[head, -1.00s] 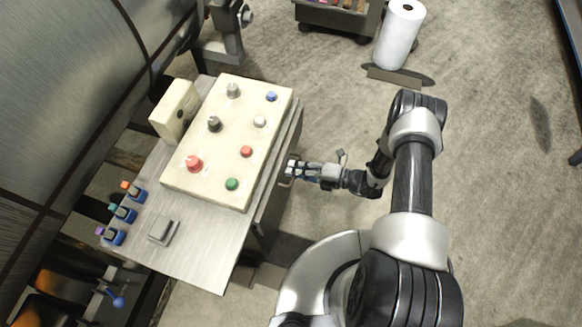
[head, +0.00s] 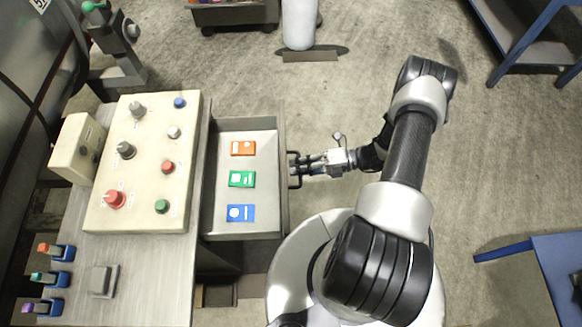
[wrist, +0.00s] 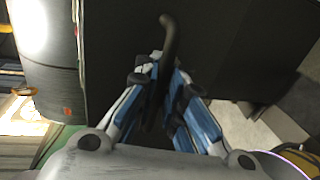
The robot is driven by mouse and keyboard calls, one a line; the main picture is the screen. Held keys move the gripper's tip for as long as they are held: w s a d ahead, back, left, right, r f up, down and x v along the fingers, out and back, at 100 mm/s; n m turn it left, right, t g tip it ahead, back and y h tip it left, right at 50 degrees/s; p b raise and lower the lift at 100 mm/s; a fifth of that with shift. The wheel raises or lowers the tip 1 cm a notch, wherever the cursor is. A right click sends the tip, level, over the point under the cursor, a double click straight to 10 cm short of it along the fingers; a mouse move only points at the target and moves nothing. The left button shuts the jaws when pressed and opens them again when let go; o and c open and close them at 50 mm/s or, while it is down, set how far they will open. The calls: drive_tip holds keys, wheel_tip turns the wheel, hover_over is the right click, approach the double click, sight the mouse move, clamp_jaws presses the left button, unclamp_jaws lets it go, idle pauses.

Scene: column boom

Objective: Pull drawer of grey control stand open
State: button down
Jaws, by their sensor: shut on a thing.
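The grey control stand (head: 150,262) stands at the left in the head view. Its drawer (head: 243,236) is pulled out to the right, showing an orange, a green and a blue card (head: 241,213) lying flat inside. The dark bar handle (head: 293,168) is on the drawer's right front face. My gripper (head: 303,165) is shut on this handle. In the wrist view the handle (wrist: 168,38) runs down between the blue and white fingers (wrist: 160,85), which hide its lower part.
A cream button panel (head: 145,200) sits on the stand. A white roll (head: 299,22) and a grey cart (head: 235,14) are at the top. Blue-framed tables stand at the upper right and lower right (head: 560,255).

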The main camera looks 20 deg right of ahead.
drive_tip(key=shift+s+d+r, duration=0.1)
drive_tip(key=shift+d+r, duration=0.05)
drive_tip(key=shift+d, duration=0.3)
drive_tip(key=c, duration=1.7)
unclamp_jaws()
drive_tip(key=v, duration=1.2)
